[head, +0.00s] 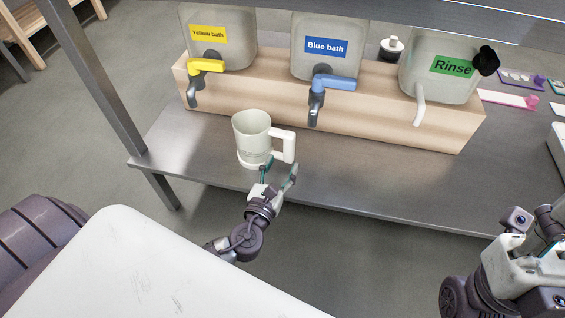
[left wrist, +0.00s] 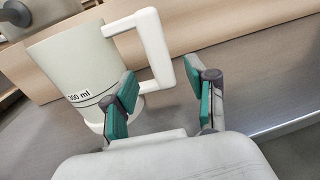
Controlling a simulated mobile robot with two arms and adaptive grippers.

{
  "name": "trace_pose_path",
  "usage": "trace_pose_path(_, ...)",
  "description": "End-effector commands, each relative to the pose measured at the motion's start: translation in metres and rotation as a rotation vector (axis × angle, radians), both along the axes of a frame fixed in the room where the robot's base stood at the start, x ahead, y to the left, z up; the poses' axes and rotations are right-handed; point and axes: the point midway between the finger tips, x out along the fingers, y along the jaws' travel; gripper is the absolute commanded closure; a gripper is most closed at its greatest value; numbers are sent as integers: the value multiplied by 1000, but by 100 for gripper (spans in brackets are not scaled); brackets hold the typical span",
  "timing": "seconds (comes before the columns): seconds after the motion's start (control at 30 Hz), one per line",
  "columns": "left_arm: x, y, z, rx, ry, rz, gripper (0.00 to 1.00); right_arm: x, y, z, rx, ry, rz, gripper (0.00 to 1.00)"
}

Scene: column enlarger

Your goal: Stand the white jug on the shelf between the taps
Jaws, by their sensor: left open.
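The white jug (head: 252,138) stands upright on the grey metal shelf (head: 335,180), in front of the wooden block. It is between the yellow tap (head: 206,68) and the blue tap (head: 330,84), nearer the yellow one. Its handle points right. My left gripper (head: 279,174) is open just in front of the jug, low by the handle. In the left wrist view the jug (left wrist: 75,65) and its handle are just beyond the two green-padded fingers (left wrist: 163,100). I cannot tell if they touch. My right arm shows at the lower right, but its fingers do not.
The wooden block (head: 370,110) carries tanks labelled Yellow bath, Blue bath and Rinse, with a pale spout (head: 419,106) under Rinse. A metal post (head: 95,80) rises at the left. A white surface (head: 140,270) lies in front. The shelf right of the jug is clear.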

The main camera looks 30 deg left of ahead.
Motion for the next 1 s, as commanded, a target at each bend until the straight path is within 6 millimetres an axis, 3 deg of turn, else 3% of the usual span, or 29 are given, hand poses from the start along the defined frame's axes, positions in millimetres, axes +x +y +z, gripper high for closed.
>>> trace_pose_path(1.0, -28, -3, 0, 1, 1, -1, 43, 1, -1, -1, 5, 5, -2, 60)
